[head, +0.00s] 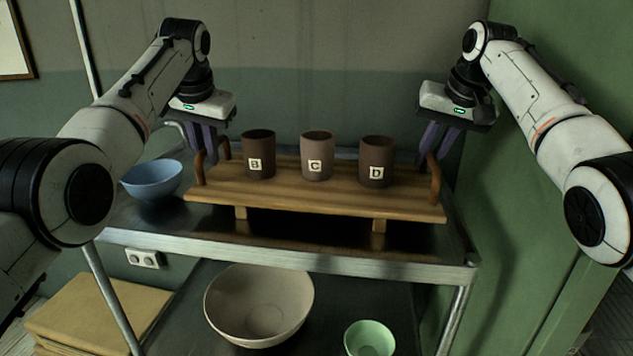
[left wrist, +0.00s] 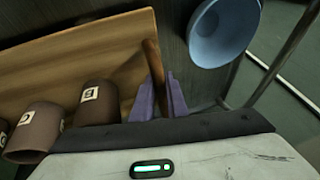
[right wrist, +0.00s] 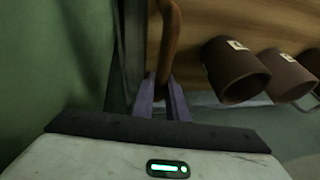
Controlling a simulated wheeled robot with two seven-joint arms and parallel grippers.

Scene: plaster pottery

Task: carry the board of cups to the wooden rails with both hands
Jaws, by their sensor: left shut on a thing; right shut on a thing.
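The wooden board (head: 310,195) is level above the upper shelf of a metal cart, with three upright brown cups on it: cup B (head: 259,152), cup C (head: 318,150) and cup D (head: 376,155). My left gripper (head: 210,158) is shut on the left handle (left wrist: 152,62) of the board. My right gripper (head: 428,158) is shut on the right handle (right wrist: 168,38). The front ends of two wooden rails, the left rail (head: 240,212) and the right rail (head: 379,225), show under the board. I cannot tell whether the board touches them.
A blue bowl (head: 153,183) stands on the upper shelf, close to the board's left end. The lower shelf holds a beige bowl (head: 259,300) and a green bowl (head: 369,340). A green wall (head: 550,200) stands close on the right.

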